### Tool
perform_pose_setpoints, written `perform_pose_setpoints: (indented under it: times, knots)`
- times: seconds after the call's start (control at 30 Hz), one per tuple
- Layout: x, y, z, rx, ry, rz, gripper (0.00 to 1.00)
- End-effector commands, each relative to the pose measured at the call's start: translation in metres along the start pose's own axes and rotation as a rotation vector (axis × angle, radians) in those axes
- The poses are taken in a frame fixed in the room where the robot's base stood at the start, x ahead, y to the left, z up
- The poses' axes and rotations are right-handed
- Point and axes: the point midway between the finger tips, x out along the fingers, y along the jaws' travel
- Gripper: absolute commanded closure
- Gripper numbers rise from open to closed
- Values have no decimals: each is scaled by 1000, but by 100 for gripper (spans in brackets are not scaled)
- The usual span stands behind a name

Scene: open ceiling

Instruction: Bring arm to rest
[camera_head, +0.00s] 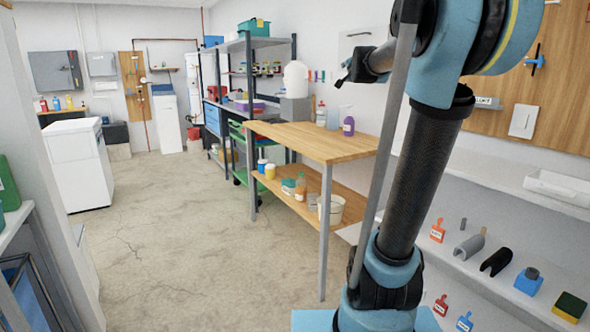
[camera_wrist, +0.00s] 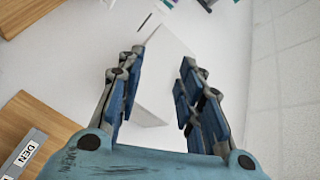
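My arm (camera_head: 425,170) stands at the right in the head view. It rises from its blue lower joint to a large blue joint at the top right, partly cut off by the frame's edge. A dark end part of my arm points left above the wooden workbench, too small to read its fingers. In the wrist view my gripper (camera_wrist: 162,62) has its two blue-padded fingers spread apart with nothing between them. A white box-like shape (camera_wrist: 165,75) shows beyond the fingers; whether it is near cannot be told.
A wooden workbench (camera_head: 325,141) with bottles and a lower shelf stands just left of my arm. White shelves (camera_head: 497,262) with tools line the right wall beside it. A white cabinet (camera_head: 78,165) stands at the left. The concrete floor (camera_head: 165,235) between is clear.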

Motion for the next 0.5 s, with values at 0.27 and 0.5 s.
perform_pose_setpoints:
  times: [0.27, 0.5]
  knots:
    - [-96, 112, 93, -300, -295, 221, 66]
    - [-188, 211, 155, -530, -547, 378, 66]
